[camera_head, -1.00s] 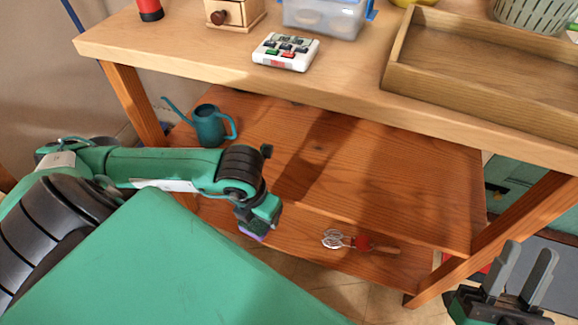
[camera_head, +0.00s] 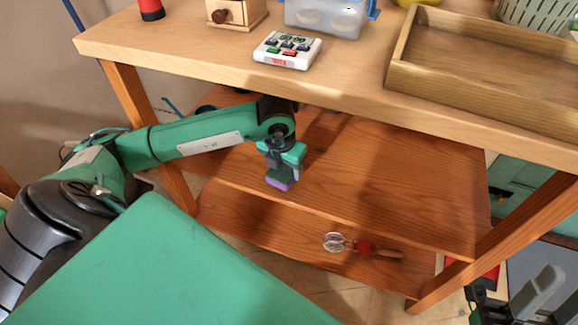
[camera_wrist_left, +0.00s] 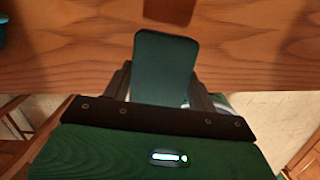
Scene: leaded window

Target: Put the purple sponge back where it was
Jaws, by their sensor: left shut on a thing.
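The purple sponge (camera_head: 280,183) shows below the fingertips of my left gripper (camera_head: 281,172) in the head view. My left gripper is shut on it and points down over the front part of the upper wooden shelf (camera_head: 400,190), under the table top. In the left wrist view a dark green face (camera_wrist_left: 165,65), apparently the sponge's other side, stands between the fingers over the wood. I cannot tell whether the sponge touches the shelf. My right gripper (camera_head: 538,298) is at the lower right, with its fingers apart and empty.
The table top (camera_head: 340,75) overhangs the shelf and carries a button box (camera_head: 287,50) and a wooden tray (camera_head: 480,90). A teal watering can (camera_head: 172,107) is mostly hidden behind my left arm. A whisk (camera_head: 350,244) lies on the lower shelf. The shelf's right part is clear.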

